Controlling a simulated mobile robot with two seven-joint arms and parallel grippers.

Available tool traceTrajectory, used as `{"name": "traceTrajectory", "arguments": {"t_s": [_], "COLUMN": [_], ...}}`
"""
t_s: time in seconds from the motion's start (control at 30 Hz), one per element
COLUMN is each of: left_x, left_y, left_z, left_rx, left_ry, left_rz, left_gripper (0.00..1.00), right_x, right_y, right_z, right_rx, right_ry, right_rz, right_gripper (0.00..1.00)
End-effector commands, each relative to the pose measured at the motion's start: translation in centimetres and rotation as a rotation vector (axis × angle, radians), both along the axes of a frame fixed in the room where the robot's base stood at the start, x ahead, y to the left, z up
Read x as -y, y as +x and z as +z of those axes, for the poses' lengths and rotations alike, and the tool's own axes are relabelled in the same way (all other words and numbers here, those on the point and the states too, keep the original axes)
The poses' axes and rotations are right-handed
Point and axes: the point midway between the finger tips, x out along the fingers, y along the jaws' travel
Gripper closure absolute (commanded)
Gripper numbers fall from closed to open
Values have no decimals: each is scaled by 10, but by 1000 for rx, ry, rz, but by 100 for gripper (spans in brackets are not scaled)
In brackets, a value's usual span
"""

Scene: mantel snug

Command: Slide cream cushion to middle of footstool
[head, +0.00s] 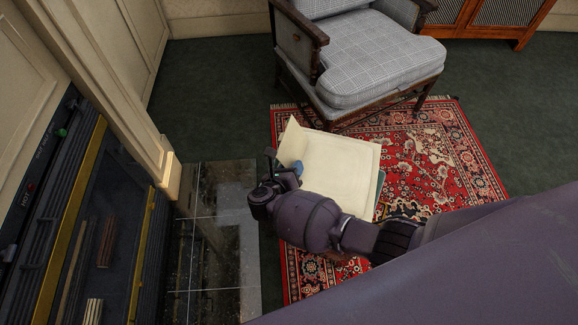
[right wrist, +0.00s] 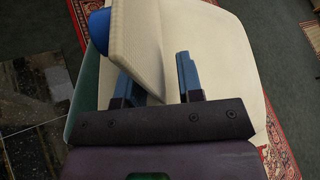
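A broad, flat cream pad (head: 342,165) lies in front of the armchair, with green showing at its edge, which looks like the footstool (head: 379,190). A thinner cream slab (head: 291,143) stands tilted at its left side; in the right wrist view this slab (right wrist: 147,40) has a woven face. I cannot tell for certain which cream piece is the cushion. My right gripper (right wrist: 158,80) is open over the pad's near left part. Its fingers are apart, with the slab's lower end near the left finger; contact is unclear. My left gripper is out of view.
A grey checked armchair (head: 370,60) stands just behind. A red patterned rug (head: 440,160) lies underneath. A dark glossy hearth slab (head: 225,255) and fireplace are at the left. A blue rounded thing (right wrist: 98,24) shows behind the slab. Green carpet is clear at the right.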

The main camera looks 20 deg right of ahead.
Motion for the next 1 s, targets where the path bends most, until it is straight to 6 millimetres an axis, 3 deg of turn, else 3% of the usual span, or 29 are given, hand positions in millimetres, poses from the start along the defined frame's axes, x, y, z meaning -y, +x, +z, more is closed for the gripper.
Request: {"name": "traceTrajectory", "arguments": {"t_s": [0.37, 0.6, 1.0], "left_x": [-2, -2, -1], "left_y": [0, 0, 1], "left_z": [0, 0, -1], "left_rx": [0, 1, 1], "left_ry": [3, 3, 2], "left_rz": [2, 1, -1], "left_gripper": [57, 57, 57], "right_x": [1, 1, 0], "right_y": [0, 0, 0], "right_z": [-1, -1, -2], "right_rx": [1, 1, 0], "right_ry": [1, 1, 2], "right_rz": [0, 0, 0], "right_gripper": [66, 100, 100]}}
